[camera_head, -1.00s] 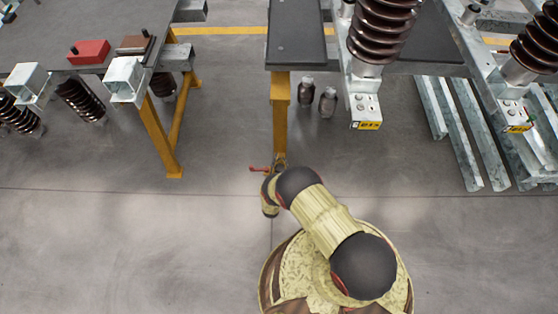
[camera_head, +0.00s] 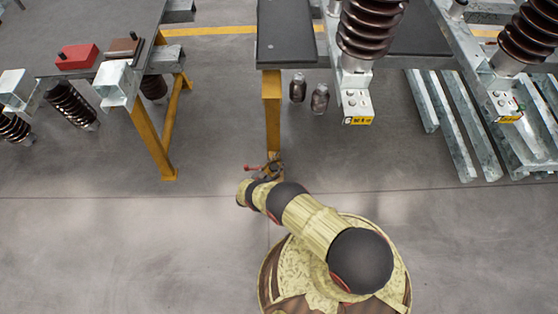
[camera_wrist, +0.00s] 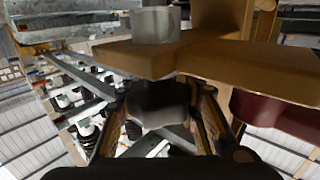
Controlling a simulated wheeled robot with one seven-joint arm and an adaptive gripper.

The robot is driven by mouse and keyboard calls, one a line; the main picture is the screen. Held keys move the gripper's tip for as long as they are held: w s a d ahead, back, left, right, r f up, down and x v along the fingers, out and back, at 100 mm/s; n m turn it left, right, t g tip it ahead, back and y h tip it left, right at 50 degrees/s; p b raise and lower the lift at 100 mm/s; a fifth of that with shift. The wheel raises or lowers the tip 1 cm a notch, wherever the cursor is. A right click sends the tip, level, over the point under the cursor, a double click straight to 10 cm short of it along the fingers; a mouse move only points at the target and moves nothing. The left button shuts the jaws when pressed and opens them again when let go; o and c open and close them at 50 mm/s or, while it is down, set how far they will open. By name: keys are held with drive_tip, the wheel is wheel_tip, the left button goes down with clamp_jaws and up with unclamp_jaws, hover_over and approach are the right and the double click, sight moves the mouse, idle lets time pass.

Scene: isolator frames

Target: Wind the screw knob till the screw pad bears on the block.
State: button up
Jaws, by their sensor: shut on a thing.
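The screw knob (camera_wrist: 160,103) is a smooth dark grey rounded piece below a yellow-brown bar (camera_wrist: 235,62) in the wrist view. My gripper (camera_wrist: 160,120) has one finger on each side of the knob and is shut on it. A grey metal piece (camera_wrist: 155,25) stands on the other side of the bar, in line with the knob. I cannot tell whether it is the screw pad or the block, nor whether there is a gap. In the head view my gripper (camera_head: 270,168) is at the foot of a yellow post, small and partly hidden by my arm.
A red handle (camera_head: 253,167) sticks out left beside my gripper. The yellow post (camera_head: 271,115) carries a dark tabletop (camera_head: 285,35). Two dark bottle-like parts (camera_head: 319,98) stand right of it. Grey rails (camera_head: 445,125) lie further right. The near floor is clear.

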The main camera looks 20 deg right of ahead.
sight(271, 170)
idle(0.3)
drive_tip(key=o, duration=1.4)
drive_tip(key=v, duration=1.2)
